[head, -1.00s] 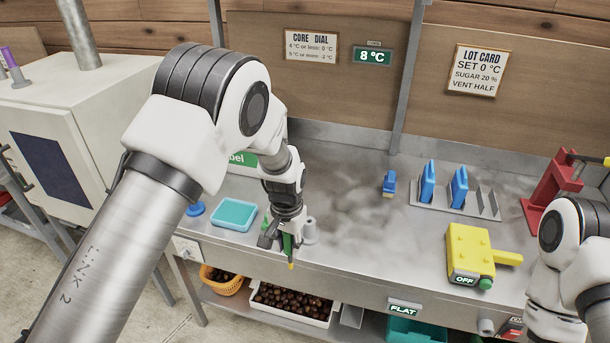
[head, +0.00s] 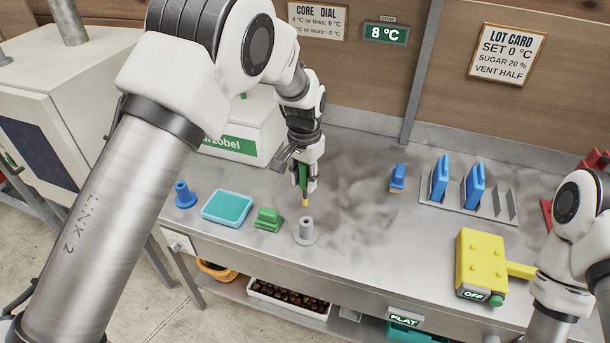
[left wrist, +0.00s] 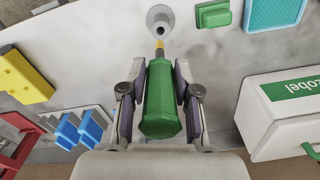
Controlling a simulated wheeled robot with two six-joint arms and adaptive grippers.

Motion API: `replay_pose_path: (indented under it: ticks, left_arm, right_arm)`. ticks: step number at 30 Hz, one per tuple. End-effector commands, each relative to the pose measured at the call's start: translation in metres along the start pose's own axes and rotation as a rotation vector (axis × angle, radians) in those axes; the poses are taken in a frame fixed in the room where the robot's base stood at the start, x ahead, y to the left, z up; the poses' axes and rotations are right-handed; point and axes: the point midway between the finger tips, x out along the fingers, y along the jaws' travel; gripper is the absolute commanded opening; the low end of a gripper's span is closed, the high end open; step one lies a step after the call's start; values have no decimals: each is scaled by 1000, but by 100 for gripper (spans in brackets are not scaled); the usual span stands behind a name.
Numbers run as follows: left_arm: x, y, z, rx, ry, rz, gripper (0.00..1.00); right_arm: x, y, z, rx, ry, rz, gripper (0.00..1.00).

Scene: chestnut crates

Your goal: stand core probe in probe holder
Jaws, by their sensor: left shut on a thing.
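My left gripper (head: 305,172) is shut on the green core probe (left wrist: 160,112), which shows in the left wrist view between both fingers. The probe's yellow tip (head: 305,202) points down toward the bench. The grey probe holder (head: 306,232) stands on the bench, a round base with a short upright tube. The tip is above and just behind the holder in the head view, apart from it. In the left wrist view the holder (left wrist: 160,20) lies just beyond the tip. My right gripper is not in view; only part of that arm shows at the right.
A green block (head: 268,219), a teal tray (head: 228,207) and a blue peg (head: 185,194) sit left of the holder. A white box (head: 245,135) stands behind. A yellow device (head: 480,262) and a rack of blue pieces (head: 465,200) are at right. Bench between is clear.

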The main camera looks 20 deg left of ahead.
Motion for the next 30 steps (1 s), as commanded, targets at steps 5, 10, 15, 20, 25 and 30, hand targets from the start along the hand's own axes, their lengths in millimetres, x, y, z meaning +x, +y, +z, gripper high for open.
replay_pose_path:
  ticks: [5,10,15,20,25,30]
  left_arm:
    - [14,0,1,0,-2,-3,0]
    - [35,0,1,0,-2,-3,0]
    - [52,0,1,0,-2,-2,0]
    - [59,0,0,0,-1,-3,0]
    - [58,0,0,0,-1,-3,0]
    - [58,0,0,0,-1,-3,0]
  right_arm:
    - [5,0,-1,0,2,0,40]
    - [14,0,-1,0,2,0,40]
    - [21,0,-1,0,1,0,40]
    - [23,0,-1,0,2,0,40]
    - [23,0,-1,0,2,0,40]
    - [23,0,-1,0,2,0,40]
